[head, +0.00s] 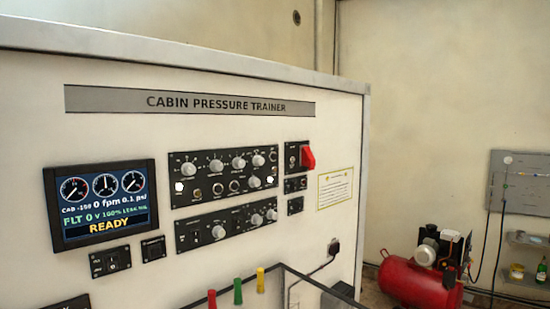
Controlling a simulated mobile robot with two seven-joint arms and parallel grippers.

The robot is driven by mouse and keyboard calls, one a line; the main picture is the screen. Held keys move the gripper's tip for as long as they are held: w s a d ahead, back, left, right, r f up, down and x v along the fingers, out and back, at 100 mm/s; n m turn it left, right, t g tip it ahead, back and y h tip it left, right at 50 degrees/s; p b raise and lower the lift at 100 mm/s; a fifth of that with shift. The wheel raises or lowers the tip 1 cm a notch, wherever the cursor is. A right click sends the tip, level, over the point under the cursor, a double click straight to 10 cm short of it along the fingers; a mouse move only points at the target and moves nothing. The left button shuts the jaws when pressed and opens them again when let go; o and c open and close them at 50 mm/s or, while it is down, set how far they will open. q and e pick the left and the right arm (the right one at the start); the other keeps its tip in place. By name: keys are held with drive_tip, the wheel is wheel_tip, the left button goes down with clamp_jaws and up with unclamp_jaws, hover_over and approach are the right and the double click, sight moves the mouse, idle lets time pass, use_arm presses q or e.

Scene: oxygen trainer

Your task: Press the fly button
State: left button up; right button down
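The white cabinet with the "CABIN PRESSURE TRAINER" sign (230,102) fills the left and middle of the head view. Its screen (104,198) reads "READY" and "0 fpm". Right of it are an upper black panel (212,168) and a lower black panel (222,232), both with knobs. Two small black modules (111,261) and (153,248) sit below the screen. A red guard (308,157) sticks out from a small panel at the right. The small labels are unreadable, so I cannot tell which control is the fly button. Neither gripper is in view.
A dark-edged frame or case (320,287) stands before the cabinet at the bottom, near red, green (238,291) and yellow handles. A red compressor (415,285) stands on the floor at right. A yellow-edged notice (335,188) is on the cabinet.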

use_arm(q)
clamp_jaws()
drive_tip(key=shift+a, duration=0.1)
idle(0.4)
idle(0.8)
